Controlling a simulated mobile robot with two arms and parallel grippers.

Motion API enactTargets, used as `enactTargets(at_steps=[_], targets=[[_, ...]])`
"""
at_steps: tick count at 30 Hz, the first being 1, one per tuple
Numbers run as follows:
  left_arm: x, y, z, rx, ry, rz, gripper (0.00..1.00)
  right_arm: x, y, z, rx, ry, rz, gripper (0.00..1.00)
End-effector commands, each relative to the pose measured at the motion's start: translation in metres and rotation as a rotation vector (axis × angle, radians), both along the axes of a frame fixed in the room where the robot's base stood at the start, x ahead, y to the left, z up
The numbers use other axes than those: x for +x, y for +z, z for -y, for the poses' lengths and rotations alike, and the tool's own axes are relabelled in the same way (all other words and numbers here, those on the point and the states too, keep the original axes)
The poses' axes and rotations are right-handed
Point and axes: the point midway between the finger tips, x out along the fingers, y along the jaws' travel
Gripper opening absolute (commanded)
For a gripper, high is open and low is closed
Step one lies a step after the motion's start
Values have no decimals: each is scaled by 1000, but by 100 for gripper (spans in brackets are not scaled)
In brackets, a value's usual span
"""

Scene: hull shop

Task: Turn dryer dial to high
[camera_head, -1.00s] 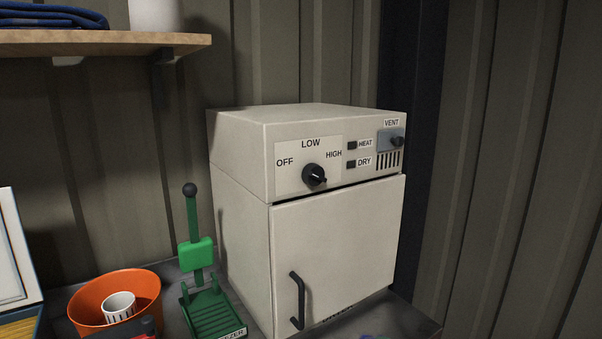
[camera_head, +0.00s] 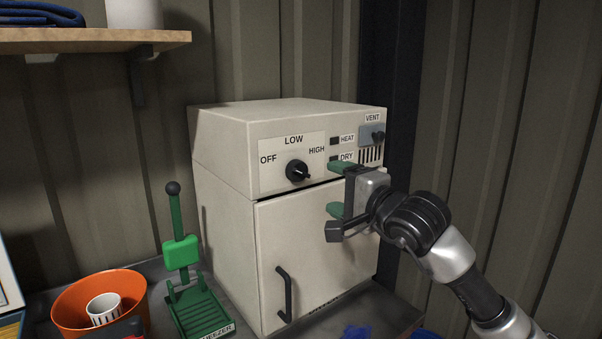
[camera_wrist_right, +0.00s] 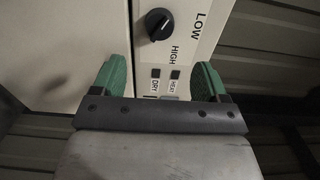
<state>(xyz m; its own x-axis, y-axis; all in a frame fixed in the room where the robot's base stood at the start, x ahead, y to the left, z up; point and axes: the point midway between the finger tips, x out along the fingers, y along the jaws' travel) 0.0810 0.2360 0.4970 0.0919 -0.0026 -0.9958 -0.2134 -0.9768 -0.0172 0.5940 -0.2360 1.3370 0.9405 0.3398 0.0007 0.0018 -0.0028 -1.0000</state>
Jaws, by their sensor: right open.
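The dryer dial (camera_head: 297,170) is a round black knob on the cream dryer's (camera_head: 220,158) upper front panel, under the labels OFF, LOW and HIGH. Its white pointer mark faces the lower right. The dial also shows at the top of the right wrist view (camera_wrist_right: 158,24). My right gripper (camera_head: 338,189) is open and empty, with green fingertips one above the other, to the right of the dial and slightly lower, apart from it. In the right wrist view its fingers (camera_wrist_right: 160,75) frame the HEAT and DRY labels. My left gripper is not in view.
A vent switch (camera_head: 371,135) sits at the panel's right. The dryer door has a black handle (camera_head: 285,294). A green lever press (camera_head: 182,253) and an orange bowl (camera_head: 72,312) with a white cup (camera_head: 104,309) stand left. A shelf (camera_head: 80,42) hangs upper left.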

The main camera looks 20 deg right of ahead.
Motion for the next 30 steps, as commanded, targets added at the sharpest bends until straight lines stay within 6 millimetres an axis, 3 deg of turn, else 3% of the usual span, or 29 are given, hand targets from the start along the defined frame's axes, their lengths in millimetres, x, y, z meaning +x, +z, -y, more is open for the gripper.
enactTargets(at_steps=[18, 30], targets=[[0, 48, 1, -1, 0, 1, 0, 90, 2, -33, 5, 1, -2, 74], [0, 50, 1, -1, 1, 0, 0, 99, -1, -36, 3, 1, 0, 74]])
